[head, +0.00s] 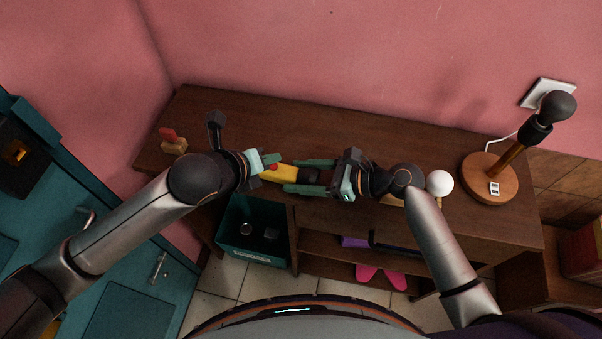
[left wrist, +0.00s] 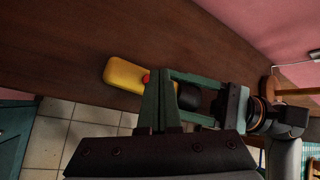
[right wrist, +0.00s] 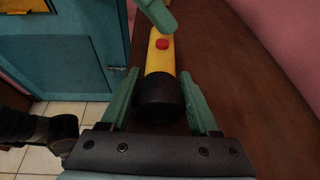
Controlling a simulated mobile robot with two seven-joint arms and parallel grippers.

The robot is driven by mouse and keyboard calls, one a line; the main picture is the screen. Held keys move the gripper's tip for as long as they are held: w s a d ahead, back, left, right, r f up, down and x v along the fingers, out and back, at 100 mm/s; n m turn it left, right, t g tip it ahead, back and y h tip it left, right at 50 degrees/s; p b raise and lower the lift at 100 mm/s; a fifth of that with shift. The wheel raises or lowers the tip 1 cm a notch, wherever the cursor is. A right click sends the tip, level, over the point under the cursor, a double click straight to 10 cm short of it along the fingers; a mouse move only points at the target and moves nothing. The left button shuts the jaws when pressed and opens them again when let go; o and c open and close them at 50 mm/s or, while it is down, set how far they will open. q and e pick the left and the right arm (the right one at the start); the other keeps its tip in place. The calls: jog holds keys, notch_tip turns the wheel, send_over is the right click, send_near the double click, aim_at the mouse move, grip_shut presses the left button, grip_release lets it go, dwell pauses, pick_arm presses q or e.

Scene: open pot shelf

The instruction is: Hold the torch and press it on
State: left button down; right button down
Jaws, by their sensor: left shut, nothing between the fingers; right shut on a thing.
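The torch has a yellow body (head: 285,174), a black head (right wrist: 160,97) and a red button (right wrist: 162,43) on top. It is over the dark wooden shelf top in the head view. My right gripper (right wrist: 157,80) is shut on the torch, one finger along each side of it. My left gripper (head: 271,161) is shut and empty, its fingertips close to the red button. In the left wrist view the button (left wrist: 146,79) shows just beside those fingertips (left wrist: 166,75). I cannot tell whether they touch it. No light from the torch is visible; its front is hidden.
A lamp with a round wooden base (head: 478,185) stands at the right of the shelf top (head: 330,118). A white ball (head: 439,183) is by my right arm. A small wooden block with a red top (head: 173,146) is at the left. A teal bin (head: 240,252) sits below.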

aim_at(272, 172)
pick_arm(q)
jog(key=shift+f, duration=0.15)
jog(key=shift+f, duration=0.4)
dwell(0.5)
jog(key=shift+r, duration=0.55)
notch_tip(272, 172, up, 6)
dwell(0.4)
